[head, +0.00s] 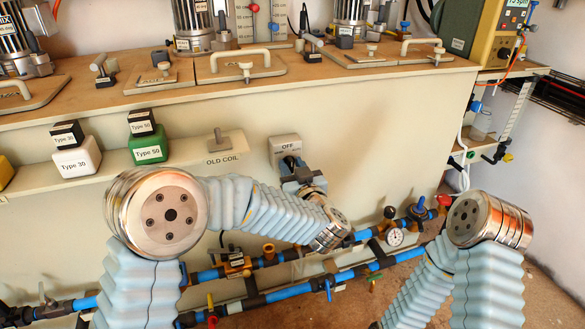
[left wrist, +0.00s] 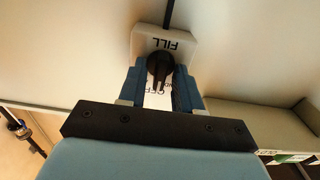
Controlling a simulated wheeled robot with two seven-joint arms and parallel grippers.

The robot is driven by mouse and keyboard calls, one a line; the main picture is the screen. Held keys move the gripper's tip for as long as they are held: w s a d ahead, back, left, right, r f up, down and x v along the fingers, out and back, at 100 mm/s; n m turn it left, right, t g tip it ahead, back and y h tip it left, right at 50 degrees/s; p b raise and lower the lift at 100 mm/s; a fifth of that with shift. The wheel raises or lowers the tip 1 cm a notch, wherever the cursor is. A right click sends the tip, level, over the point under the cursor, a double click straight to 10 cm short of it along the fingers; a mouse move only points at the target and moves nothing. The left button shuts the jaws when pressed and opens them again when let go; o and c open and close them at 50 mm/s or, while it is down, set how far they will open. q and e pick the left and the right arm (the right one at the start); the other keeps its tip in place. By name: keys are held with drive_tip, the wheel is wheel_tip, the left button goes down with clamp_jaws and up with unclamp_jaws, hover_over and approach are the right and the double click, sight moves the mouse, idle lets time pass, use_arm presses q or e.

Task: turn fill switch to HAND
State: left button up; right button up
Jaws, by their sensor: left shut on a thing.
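The fill switch plate (head: 282,141) is a pale box on the front of the cream cabinet, with OFF readable in the head view. In the left wrist view the plate (left wrist: 178,36) appears upside down, with FILL on it and OFF partly covered. Its black knob (left wrist: 158,64) sits between the two blue fingers of my left gripper (left wrist: 160,75), which is shut on it. The knob's narrow end appears to lie towards OFF. In the head view my left gripper (head: 291,168) covers the lower plate. My right gripper is out of view.
A ledge labelled OLD COIL (head: 222,161) is left of the switch, with a green Type 50 block (head: 148,150) and a white Type 30 block (head: 76,158). Blue pipes (head: 290,291) with valves and a gauge (head: 394,237) run below my left arm.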

use_arm(q)
drive_tip(key=shift+f+n+b, duration=0.25)
drive_tip(key=shift+n+b, duration=0.65)
drive_tip(key=shift+b, duration=0.2)
drive_tip(key=n+b, duration=0.4)
drive_tip(key=shift+f, duration=0.1)
drive_tip(key=n+b, duration=0.2)
drive_tip(key=shift+s+a+b, duration=0.1)
drive_tip(key=shift+b, duration=0.2)
drive_tip(key=shift+n+b, duration=0.8)
drive_tip(key=shift+n, duration=0.3)
drive_tip(key=shift+r, duration=0.2)
drive_tip(key=o, duration=0.7)
drive_tip(key=shift+c, duration=0.2)
drive_tip(key=v, duration=1.3)
drive_tip(key=shift+s+p, duration=0.35)
